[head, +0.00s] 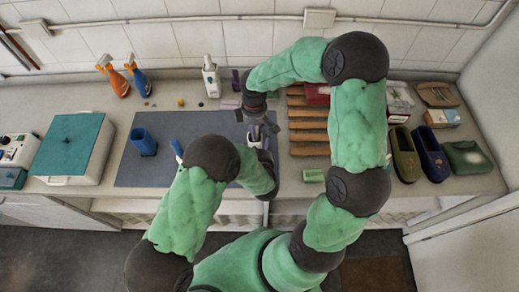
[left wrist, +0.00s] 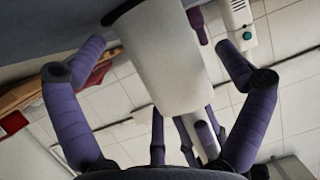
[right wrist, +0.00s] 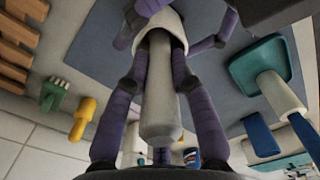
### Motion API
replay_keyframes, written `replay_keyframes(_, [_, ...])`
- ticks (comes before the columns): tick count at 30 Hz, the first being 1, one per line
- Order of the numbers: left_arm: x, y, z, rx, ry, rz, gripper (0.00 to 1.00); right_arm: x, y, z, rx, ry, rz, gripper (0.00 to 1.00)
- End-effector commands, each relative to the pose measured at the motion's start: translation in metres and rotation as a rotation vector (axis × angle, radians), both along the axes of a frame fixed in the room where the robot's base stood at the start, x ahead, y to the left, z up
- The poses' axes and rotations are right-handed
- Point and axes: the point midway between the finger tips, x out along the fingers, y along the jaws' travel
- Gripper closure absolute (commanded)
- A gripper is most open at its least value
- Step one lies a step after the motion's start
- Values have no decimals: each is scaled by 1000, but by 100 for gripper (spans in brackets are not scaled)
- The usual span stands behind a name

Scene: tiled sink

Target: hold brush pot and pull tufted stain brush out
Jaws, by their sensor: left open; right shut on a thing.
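The white brush pot (left wrist: 165,55) fills the upper middle of the left wrist view, tilted in the picture. My left gripper (left wrist: 165,78) is open, with one finger on each side of the pot and gaps visible. The brush's pale grey handle (right wrist: 160,95) runs into the pot's mouth (right wrist: 172,22) in the right wrist view. My right gripper (right wrist: 158,82) is shut on this handle. The brush's tufted end is hidden. In the head view both grippers meet over the grey mat (head: 185,172), and my arms largely hide the pot.
A blue container (head: 143,141) stands on the mat to the left. A teal-lidded box (head: 68,145) is farther left. Spray bottles (head: 140,80) and a white bottle (head: 211,76) stand at the back.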

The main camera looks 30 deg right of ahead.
Motion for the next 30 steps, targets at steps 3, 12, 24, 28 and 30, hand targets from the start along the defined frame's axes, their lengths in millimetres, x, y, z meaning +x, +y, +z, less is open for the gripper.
replay_keyframes(3, [4, -2, -2, 0, 0, 0, 0, 0, 0, 0, 0, -1, 0, 100])
replay_keyframes(12, [4, -2, -2, 0, -1, 0, 8, 0, 0, 0, -1, -1, 0, 100])
replay_keyframes(24, [4, -2, -2, 0, -1, 0, 0, 0, 0, 0, 0, 0, 0, 100])
replay_keyframes(28, [4, -2, -2, 0, -1, 0, 0, 0, 0, 0, 0, 0, 0, 100])
replay_keyframes(30, [4, -2, -2, 0, -1, 0, 0, 0, 0, 0, 0, 0, 0, 100])
